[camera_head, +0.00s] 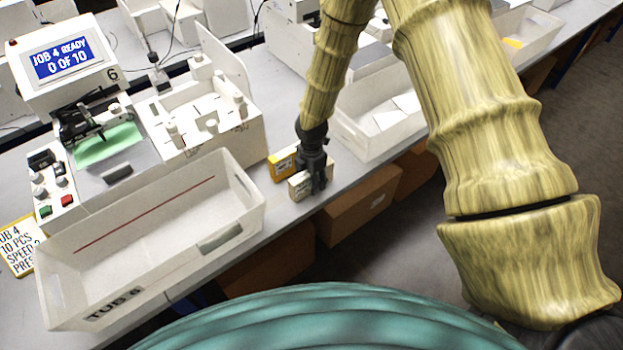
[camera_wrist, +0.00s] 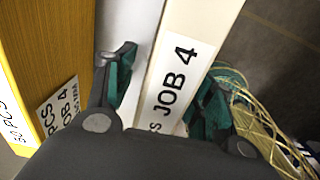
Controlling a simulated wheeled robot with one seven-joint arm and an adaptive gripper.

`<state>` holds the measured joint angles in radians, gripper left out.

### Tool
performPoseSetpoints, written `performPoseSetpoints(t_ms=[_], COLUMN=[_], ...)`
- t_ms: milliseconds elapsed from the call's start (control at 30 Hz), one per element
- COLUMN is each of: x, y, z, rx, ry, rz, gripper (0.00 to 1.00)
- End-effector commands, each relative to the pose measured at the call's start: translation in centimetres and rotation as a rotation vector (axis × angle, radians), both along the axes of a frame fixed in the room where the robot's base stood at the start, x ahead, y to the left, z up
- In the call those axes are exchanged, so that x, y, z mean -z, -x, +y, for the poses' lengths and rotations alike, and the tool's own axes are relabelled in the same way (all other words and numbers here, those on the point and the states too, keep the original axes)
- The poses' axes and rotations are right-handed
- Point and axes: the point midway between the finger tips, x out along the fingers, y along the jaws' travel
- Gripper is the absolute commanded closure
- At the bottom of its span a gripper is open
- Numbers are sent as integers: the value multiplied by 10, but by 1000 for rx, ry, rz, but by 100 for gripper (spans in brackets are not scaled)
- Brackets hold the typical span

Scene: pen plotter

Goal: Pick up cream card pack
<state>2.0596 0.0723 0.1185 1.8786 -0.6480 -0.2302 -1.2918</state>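The cream card pack (camera_head: 301,187) stands on the grey bench near its front edge. In the wrist view the cream pack (camera_wrist: 196,38) shows its narrow top with a "JOB 4" label, running between my fingers. My gripper (camera_head: 314,172) is down over the pack, with one finger on each side. In the wrist view my gripper (camera_wrist: 160,92) is open. A narrow gap shows between the left finger and the pack; the right finger is very close to it, and I cannot tell if it touches.
A yellow card pack (camera_head: 282,163) stands close behind the cream one; in the wrist view this yellow pack (camera_wrist: 40,55) is left of my left finger. A white tub (camera_head: 150,283) stands to the left and another white bin (camera_head: 357,142) to the right. Cardboard boxes (camera_head: 355,203) sit below the bench.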

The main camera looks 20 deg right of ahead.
Motion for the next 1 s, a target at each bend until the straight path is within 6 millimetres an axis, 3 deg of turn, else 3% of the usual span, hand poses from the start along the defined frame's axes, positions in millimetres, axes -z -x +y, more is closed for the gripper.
performPoseSetpoints(t_ms=[33,300,667,1000], x=[0,0,-3,-28], y=[0,0,-1,-1], z=[0,0,0,-1], rx=[0,0,0,1], ry=[0,0,-1,0], rz=[0,0,-2,-3], gripper=[54,100,100,100])
